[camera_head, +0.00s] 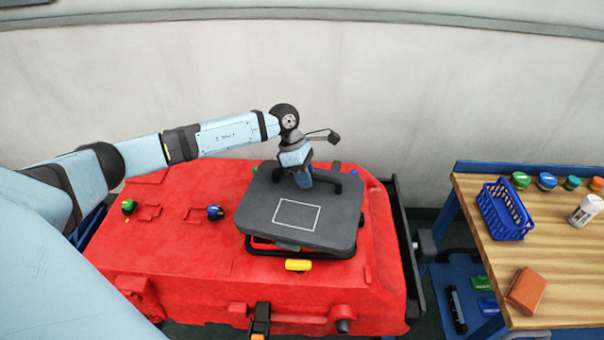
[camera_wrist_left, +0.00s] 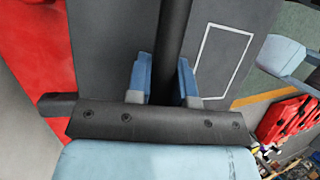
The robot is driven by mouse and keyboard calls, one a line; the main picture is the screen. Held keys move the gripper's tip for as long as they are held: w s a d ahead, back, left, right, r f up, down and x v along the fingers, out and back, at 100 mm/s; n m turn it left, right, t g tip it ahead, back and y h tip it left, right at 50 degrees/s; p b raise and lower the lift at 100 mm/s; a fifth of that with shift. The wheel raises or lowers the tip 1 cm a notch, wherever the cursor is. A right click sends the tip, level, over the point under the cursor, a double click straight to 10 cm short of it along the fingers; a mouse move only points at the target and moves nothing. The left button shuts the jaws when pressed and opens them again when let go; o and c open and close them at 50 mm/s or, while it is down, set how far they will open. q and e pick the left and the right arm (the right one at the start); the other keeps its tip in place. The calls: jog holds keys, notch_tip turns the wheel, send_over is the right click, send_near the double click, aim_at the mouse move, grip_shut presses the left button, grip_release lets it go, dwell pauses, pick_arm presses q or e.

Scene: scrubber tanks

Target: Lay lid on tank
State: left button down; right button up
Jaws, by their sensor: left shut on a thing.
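The lid (camera_head: 267,207) is a dark grey rounded rectangular panel with a white outlined rectangle and a black bar handle. In the head view it is over the right part of the red tank (camera_head: 185,255), its near edge above a black rim (camera_head: 300,249). I cannot tell whether it touches the rim all round. My left gripper (camera_head: 304,182) is at the lid's far side, shut on the handle. In the left wrist view the blue fingers (camera_wrist_left: 163,82) sit on both sides of the dark handle bar (camera_wrist_left: 172,45), with the lid (camera_wrist_left: 105,32) behind. My right gripper is not in view.
A wooden-topped bench (camera_head: 555,262) stands at the right with a blue basket (camera_head: 505,210), a white bottle (camera_head: 586,210), a brown block (camera_head: 526,291) and several coloured caps. A yellow piece (camera_head: 298,265) is on the tank in front of the lid. Green and blue knobs are at the tank's left.

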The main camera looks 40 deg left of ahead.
pick_arm(q)
jog(key=shift+w+a+r+n+t, duration=0.15)
jog(key=shift+w+a+n+t, duration=0.2)
jog(key=shift+a+n, duration=0.2)
jog(key=shift+w+a+r+n+t, duration=0.15)
jog(key=shift+w+a+n+t, duration=0.2)
jog(key=shift+n, duration=0.3)
jog(key=shift+f+b, duration=1.25)
jog(key=shift+f, duration=1.15)
jog(key=shift+s+f, duration=0.1)
jog(key=shift+f, duration=0.05)
jog(key=shift+f+b, duration=0.45)
jog(key=shift+b, duration=0.1)
jog(key=shift+f+b, duration=0.6)
jog(key=shift+f, duration=0.1)
jog(key=shift+f, duration=0.1)
